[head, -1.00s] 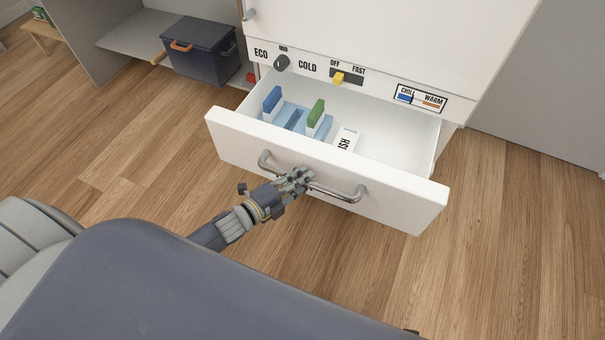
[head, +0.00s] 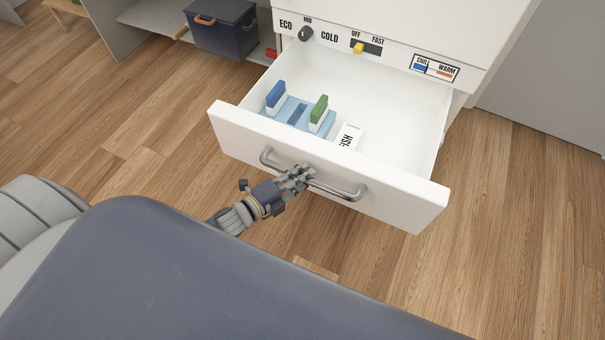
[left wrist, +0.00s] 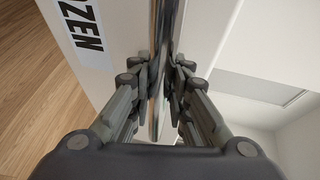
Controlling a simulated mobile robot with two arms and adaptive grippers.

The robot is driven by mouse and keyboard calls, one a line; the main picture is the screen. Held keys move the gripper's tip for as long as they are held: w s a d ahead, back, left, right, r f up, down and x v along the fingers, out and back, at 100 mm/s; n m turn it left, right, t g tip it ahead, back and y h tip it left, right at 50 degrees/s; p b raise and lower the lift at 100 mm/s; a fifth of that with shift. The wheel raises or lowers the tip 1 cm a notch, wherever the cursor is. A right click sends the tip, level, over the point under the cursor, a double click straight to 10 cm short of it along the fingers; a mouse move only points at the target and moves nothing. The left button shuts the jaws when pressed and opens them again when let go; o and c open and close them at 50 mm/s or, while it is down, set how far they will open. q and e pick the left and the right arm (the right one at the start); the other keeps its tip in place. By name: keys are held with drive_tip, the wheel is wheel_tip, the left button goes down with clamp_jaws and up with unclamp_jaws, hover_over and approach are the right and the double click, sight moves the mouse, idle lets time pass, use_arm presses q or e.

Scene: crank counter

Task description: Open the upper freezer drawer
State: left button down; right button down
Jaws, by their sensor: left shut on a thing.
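The white freezer drawer (head: 400,197) stands pulled well out of the cabinet in the head view. Its metal bar handle (head: 338,191) runs across the front. My left gripper (head: 304,174) is shut on this handle near its middle. In the left wrist view the bar (left wrist: 158,70) passes between the two fingers (left wrist: 163,88). Inside the drawer lie a light blue tray (head: 297,112) with a blue-topped block (head: 276,95) and a green-topped block (head: 319,111), and a white box with black letters (head: 346,139). My right gripper does not show.
Above the drawer, the cabinet panel carries a round knob (head: 305,33), a yellow slider (head: 358,48) and a chill/warm scale (head: 434,69). A dark blue bin (head: 224,28) sits on a low shelf at the back left. Wooden floor (head: 520,240) lies clear around the drawer.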

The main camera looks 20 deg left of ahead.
use_arm(q)
drive_tip(key=shift+s+f, duration=0.1)
drive_tip(key=shift+s, duration=0.1)
drive_tip(key=c, duration=1.5)
unclamp_jaws()
drive_tip(key=v, duration=1.2)
